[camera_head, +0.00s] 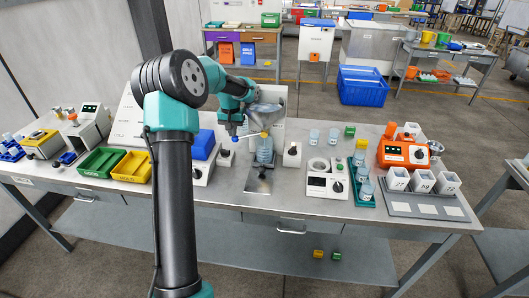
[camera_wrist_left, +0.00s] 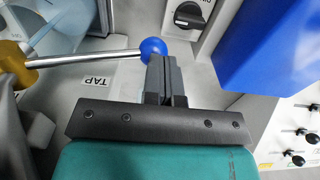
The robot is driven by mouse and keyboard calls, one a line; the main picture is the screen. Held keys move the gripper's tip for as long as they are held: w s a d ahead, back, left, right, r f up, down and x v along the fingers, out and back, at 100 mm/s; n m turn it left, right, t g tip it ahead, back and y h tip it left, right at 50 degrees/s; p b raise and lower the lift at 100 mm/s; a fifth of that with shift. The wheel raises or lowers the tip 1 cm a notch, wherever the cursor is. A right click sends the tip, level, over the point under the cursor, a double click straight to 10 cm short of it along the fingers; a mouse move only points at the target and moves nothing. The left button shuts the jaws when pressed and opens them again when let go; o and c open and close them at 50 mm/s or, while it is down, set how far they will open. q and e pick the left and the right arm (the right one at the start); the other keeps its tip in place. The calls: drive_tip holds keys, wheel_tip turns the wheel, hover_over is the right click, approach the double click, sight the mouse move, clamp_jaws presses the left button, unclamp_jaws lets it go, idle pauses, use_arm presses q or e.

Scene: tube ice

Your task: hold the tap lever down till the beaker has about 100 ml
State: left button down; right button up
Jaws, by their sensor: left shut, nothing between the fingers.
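The tap lever is a metal rod with a blue ball end (camera_wrist_left: 153,47), reaching out from the brass tap body (camera_wrist_left: 12,55) at the left of the left wrist view. The ball shows small in the head view (camera_head: 234,138). My left gripper (camera_wrist_left: 166,72) is shut and empty, its fingertips right at the ball; I cannot tell if they touch it. In the head view my left gripper (camera_head: 236,124) is beside the tap. The clear beaker (camera_head: 264,152) stands under the tap; its water level is too small to read. My right gripper is not in view.
A blue box (camera_head: 204,145) stands left of the tap, close to my gripper, and fills the upper right of the left wrist view. A scale-like device (camera_head: 327,184) and a green rack with beakers (camera_head: 361,184) stand to the right. Green and yellow trays (camera_head: 132,167) lie left.

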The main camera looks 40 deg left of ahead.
use_arm(q)
wheel_tip(320, 180, up, 9)
idle(0.6)
drive_tip(key=shift+f, duration=0.15)
